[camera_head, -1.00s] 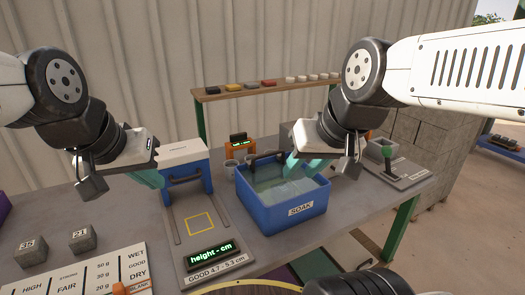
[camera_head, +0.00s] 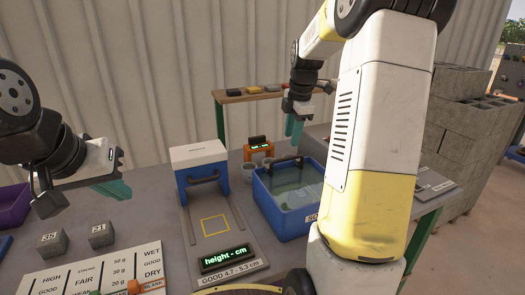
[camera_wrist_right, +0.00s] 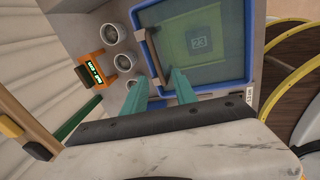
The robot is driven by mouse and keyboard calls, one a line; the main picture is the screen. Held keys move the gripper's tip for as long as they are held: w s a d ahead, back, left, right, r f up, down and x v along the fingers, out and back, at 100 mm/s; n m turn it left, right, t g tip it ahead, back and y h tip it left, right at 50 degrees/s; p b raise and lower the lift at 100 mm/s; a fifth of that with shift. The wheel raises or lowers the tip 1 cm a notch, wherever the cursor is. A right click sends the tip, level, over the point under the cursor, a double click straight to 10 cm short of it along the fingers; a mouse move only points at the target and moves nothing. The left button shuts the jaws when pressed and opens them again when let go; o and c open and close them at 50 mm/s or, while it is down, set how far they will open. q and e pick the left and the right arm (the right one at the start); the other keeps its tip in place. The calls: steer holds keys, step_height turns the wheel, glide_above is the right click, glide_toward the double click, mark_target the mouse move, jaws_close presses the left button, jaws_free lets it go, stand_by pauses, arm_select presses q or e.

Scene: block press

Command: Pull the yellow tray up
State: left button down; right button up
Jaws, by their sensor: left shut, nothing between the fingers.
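The blue SOAK tub (camera_head: 275,213) stands on the bench, holding water. A submerged tray (camera_wrist_right: 178,62) in it looks greenish through the water, so I cannot confirm its yellow colour. A block marked 23 (camera_wrist_right: 199,43) lies on it. A dark handle (camera_head: 287,160) rises at the tub's far side and also shows in the right wrist view (camera_wrist_right: 154,56). My right gripper (camera_head: 294,136) is open, pointing down above the handle; its fingertips (camera_wrist_right: 158,77) look apart from it. My left gripper (camera_head: 126,190) is shut and empty, left of the height gauge.
The height gauge (camera_head: 232,253) with its blue-and-white press (camera_head: 200,155) stands left of the tub. Grey cups (camera_head: 248,172) and an orange display (camera_head: 259,152) sit behind it. Blocks 35 (camera_head: 51,243) and 21 (camera_head: 102,234) stand front left. A shelf (camera_head: 240,97) runs behind.

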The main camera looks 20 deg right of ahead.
mark_target(288, 159)
steer(key=shift+n, duration=0.4)
steer(key=x, duration=0.8)
steer(key=shift+w+d+f, duration=0.1)
steer(key=shift+w+f, duration=0.25)
steer(key=shift+w, duration=0.1)
jaws_close()
stand_by(0.6)
